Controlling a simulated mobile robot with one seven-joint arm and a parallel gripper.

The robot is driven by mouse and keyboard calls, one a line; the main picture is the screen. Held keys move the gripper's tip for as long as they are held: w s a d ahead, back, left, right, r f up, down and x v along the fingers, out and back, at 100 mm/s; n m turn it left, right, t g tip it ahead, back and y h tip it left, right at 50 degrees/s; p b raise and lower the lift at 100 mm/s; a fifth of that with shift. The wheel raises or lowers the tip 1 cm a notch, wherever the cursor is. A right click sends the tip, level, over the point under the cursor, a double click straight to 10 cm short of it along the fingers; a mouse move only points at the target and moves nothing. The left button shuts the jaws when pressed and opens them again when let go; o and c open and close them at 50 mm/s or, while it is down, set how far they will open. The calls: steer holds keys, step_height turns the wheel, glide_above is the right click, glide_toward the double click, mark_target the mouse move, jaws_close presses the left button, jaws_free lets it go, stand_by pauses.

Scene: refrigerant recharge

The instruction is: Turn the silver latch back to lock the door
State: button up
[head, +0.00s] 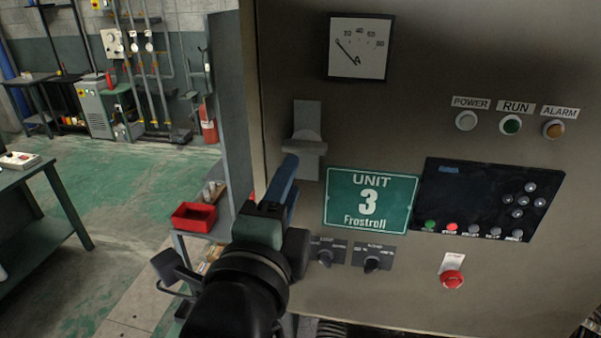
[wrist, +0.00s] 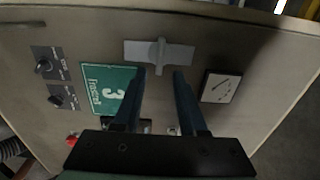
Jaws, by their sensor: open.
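The silver latch (head: 307,147) is on the left part of the beige cabinet door (head: 420,285), above and left of the green sign. Its handle lies crosswise, level, over an upright backing plate. In the wrist view the latch (wrist: 160,52) is at the top middle, its handle standing between the lines of my two fingers. My gripper (head: 290,160) is open and empty, with blue fingers pointing at the latch. In the wrist view the fingertips (wrist: 159,70) are on either side of the handle's lower end. Whether they touch it I cannot tell. The door looks closed.
The door carries a gauge (head: 358,47), a green "Unit 3" sign (head: 371,201), a control panel (head: 488,200), knobs (head: 372,263) and a red button (head: 452,278). A red bin (head: 194,217) sits on a shelf to the left. Open floor (head: 120,200) lies beyond.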

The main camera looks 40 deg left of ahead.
mark_target(303, 152)
steer(key=x, duration=0.6)
steer(key=shift+w+r, duration=0.1)
steer(key=shift+w, duration=0.1)
steer(key=shift+w+a, duration=0.2)
steer(key=shift+w, duration=0.05)
steer(key=shift+c, duration=0.3)
jaws_close()
stand_by(0.5)
steer(key=m+b, duration=0.1)
steer(key=m, duration=0.2)
steer(key=shift+m, duration=0.7)
